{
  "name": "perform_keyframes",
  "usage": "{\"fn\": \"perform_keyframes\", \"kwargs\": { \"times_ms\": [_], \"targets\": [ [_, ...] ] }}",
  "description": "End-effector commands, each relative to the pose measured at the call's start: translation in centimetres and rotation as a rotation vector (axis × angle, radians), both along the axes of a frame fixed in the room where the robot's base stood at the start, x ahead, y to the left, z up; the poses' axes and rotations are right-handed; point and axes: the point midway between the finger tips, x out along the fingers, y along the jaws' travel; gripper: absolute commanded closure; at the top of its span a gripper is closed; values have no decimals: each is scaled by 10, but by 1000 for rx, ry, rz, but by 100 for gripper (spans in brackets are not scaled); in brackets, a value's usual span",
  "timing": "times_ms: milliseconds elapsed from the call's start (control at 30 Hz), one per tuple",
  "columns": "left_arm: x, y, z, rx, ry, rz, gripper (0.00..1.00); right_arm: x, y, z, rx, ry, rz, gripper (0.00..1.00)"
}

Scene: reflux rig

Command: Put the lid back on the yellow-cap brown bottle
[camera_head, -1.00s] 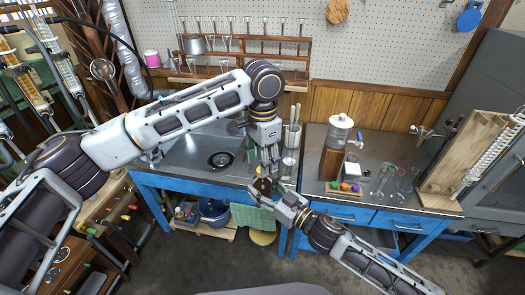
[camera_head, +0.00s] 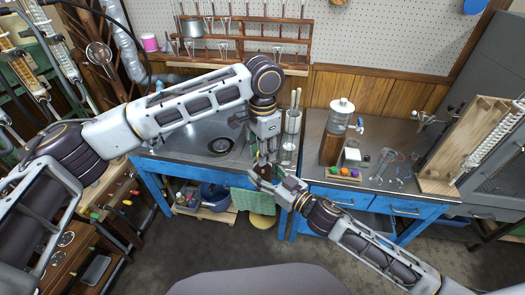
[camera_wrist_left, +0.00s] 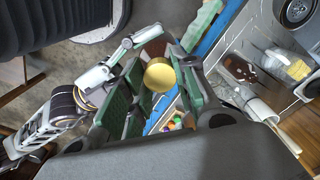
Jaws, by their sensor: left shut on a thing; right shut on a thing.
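The brown bottle (camera_head: 262,171) is small in the head view, held in front of the bench edge and largely covered by my grippers. My right gripper (camera_head: 263,181) is shut on it from the lower right. My left gripper (camera_head: 266,156) points down from above, just over the bottle, and is shut. In the left wrist view the round yellow lid (camera_wrist_left: 160,75) sits between the green pads of my left gripper (camera_wrist_left: 162,73). A brown part of the bottle (camera_wrist_left: 152,48) shows just beyond the lid. Whether the lid touches the bottle's neck cannot be told.
A metal sink (camera_head: 195,140) lies to the left. A beaker with rods (camera_head: 291,122) stands close behind my left gripper. A dispenser (camera_head: 339,115), colored stoppers (camera_head: 344,172) and glassware sit on the right bench. A green cloth (camera_head: 247,202) hangs below the bench edge.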

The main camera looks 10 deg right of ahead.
Motion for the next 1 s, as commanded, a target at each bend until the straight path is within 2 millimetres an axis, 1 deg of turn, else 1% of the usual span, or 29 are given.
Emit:
{"fn": "perform_keyframes", "kwargs": {
  "times_ms": [33, 67, 200, 233, 400, 433, 767, 867, 1000],
  "targets": [
    [0, 0, 0, 0, -1, 1, 98, 0, 0, 1, 1, -1, 1, 100],
    [0, 0, 0, 0, -1, 1, 100, 0, 0, 1, 1, -1, 1, 100],
    [1, 0, 0, 0, -1, 1, 100, 0, 0, 1, 1, -1, 1, 100],
    [1, 0, 0, 0, -1, 1, 71, 0, 0, 1, 1, -1, 1, 100],
    [0, 0, 0, 0, -1, 1, 49, 0, 0, 1, 1, -1, 1, 100],
    [0, 0, 0, 0, -1, 1, 47, 0, 0, 1, 1, -1, 1, 100],
    [0, 0, 1, 0, -1, 1, 47, 0, 0, 1, 1, -1, 1, 100],
    [0, 0, 3, 0, -1, 1, 47, 0, 0, 1, 1, -1, 1, 100],
    [1, 0, 12, 0, -1, 1, 47, 0, 0, 1, 1, -1, 1, 100]
  ]
}}
